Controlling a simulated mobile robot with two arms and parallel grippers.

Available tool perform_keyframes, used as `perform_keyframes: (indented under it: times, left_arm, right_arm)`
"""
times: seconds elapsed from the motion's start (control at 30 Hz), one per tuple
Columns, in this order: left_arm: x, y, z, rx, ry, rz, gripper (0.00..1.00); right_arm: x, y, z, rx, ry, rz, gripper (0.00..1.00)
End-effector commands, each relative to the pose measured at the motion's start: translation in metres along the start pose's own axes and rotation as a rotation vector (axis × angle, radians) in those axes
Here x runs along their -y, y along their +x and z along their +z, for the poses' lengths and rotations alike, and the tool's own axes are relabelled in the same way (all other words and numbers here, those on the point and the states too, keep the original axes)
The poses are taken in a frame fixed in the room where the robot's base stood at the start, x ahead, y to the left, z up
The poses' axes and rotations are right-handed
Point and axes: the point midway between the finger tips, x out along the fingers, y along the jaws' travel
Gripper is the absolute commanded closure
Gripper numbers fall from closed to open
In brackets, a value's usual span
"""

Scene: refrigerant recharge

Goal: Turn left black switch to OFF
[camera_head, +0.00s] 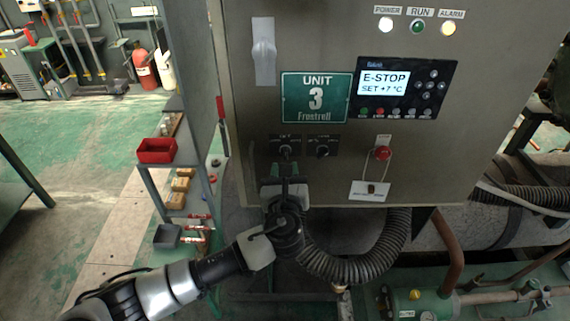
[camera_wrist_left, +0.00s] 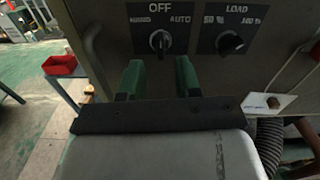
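The left black switch (camera_head: 285,151) is on the lower left of the grey cabinet front. In the left wrist view the same switch (camera_wrist_left: 160,41) has OFF above it, AUTO to its right and a blurred label to its left. Its knob looks roughly upright, but I cannot read its exact setting. My left gripper (camera_head: 287,174) is just below the switch. In the wrist view its two green fingers (camera_wrist_left: 159,72) are apart with nothing between them, with the knob above the gap. Whether they touch it is not clear. My right gripper is not in view.
A second black switch (camera_wrist_left: 231,43), labelled LOAD, sits right of the first. The display (camera_head: 385,84) reads E-STOP. A ribbed black hose (camera_head: 350,268) hangs below the cabinet. A shelf with a red bin (camera_head: 156,151) stands left.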

Motion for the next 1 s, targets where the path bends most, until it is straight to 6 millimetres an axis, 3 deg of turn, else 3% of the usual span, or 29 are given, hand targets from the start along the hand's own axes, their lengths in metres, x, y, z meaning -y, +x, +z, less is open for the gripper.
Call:
perform_keyframes:
  times: [0.5, 1.0]
  left_arm:
    - [0.000, -0.051, -0.001, -0.001, 0.000, 0.000, 0.67]
    - [0.000, -0.057, 0.000, -0.001, 0.001, 0.000, 0.67]
  right_arm:
    - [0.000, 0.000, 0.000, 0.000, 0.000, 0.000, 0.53]
    - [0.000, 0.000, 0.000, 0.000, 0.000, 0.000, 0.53]
